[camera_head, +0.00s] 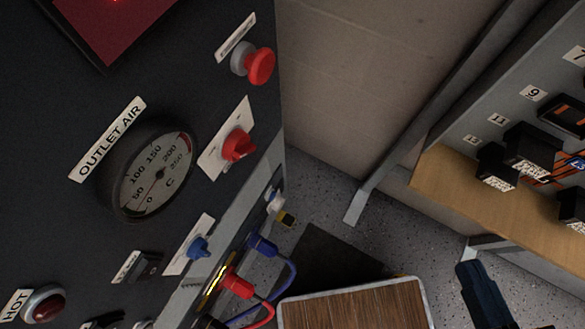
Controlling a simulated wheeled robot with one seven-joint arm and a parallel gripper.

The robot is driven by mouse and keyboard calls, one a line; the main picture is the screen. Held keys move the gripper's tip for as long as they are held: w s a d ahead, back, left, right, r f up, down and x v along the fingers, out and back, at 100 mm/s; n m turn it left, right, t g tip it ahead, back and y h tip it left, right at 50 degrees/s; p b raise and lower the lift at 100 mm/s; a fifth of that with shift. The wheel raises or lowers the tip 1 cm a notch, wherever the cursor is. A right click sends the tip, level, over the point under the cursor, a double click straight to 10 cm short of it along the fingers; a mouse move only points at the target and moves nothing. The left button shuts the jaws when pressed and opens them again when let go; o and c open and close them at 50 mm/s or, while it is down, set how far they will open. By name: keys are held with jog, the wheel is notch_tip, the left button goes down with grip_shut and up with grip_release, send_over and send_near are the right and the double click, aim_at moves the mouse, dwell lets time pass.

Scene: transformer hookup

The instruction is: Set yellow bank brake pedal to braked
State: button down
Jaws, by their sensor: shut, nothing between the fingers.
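My gripper (472,266) shows as a dark blue-black shape at the bottom right, cut off by the frame edge. Its fingers are shut and empty. It is well to the right of the yellow piece and apart from it, with the wood-topped surface between them lower in the picture.
The dark panel (60,120) with gauge (155,175), red knobs and plugged-in red and blue cables (290,275) fills the left. A wood-topped surface (350,305) with a pale rim stands at bottom centre. A wooden shelf (480,190) with black boxes is at right. Speckled floor shows between.

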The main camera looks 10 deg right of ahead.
jog(key=n+g+y+b, duration=0.3)
jog(key=n+g+b, duration=0.85)
jog(key=b, duration=1.25)
send_over(290, 219)
jog(key=s+d, duration=0.3)
notch_tip(290, 219, down, 59)
jog(key=m+g, duration=0.1)
jog(key=shift+w+f, duration=0.15)
jog(key=shift+w, duration=0.05)
jog(key=shift+a+f, duration=0.1)
jog(key=b+x, duration=0.2)
jog(key=x, duration=0.2)
jog(key=b+x, duration=0.2)
jog(key=x, duration=0.2)
jog(key=d+b+x, duration=0.1)
jog(key=b+x, duration=0.1)
jog(key=x, duration=0.2)
jog(key=shift+s+f, duration=0.3)
jog(key=shift+f, duration=0.3)
jog(key=shift+f+b, duration=0.4)
